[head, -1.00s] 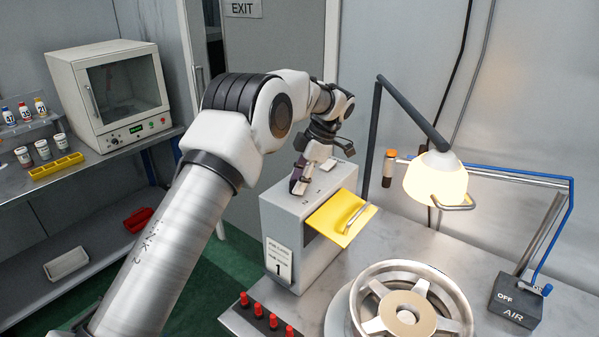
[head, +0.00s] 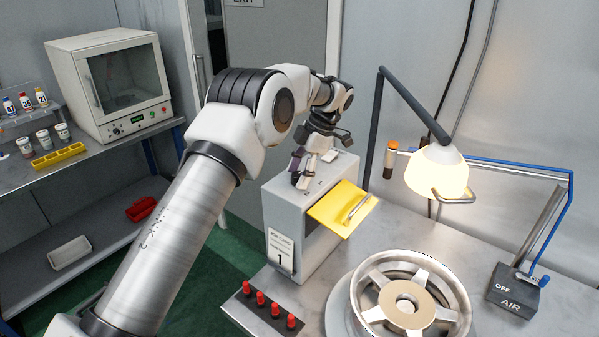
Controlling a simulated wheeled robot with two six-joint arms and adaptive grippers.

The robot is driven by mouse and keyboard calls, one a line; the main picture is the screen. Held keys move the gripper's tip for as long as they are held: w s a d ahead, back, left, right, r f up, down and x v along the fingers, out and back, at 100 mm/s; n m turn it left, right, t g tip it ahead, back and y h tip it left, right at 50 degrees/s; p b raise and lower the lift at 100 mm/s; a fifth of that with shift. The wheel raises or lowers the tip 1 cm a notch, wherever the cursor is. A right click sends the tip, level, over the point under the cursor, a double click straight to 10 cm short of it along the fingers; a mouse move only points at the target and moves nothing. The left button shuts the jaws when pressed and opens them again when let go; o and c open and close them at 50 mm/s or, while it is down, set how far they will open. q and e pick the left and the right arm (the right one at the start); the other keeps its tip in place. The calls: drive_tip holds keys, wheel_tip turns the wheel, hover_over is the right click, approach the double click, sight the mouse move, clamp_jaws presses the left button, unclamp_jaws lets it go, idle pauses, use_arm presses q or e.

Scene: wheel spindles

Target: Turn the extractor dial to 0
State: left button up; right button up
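A grey box (head: 284,222) with an open yellow flap (head: 341,208) and a card reading "1" stands at the back left of the metal bench. No dial shows clearly; I cannot tell whether it is hidden under my gripper or is elsewhere. My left gripper (head: 302,179) points down at the top of this box, with its fingertips at or just above the surface near the left side. The fingers are dark and small in the view, so their opening and any contact are unclear. My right gripper is not in view.
A wheel (head: 411,304) lies at the bench front. A lit lamp (head: 437,171) leans over the bench, with an AIR switch box (head: 513,290) at right. Several red-capped pegs (head: 261,299) stand at the front left. A side shelf holds an oven (head: 112,87).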

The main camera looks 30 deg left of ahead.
use_arm(q)
drive_tip(key=shift+r, duration=0.15)
drive_tip(key=v, duration=0.7)
drive_tip(key=shift+r, duration=0.1)
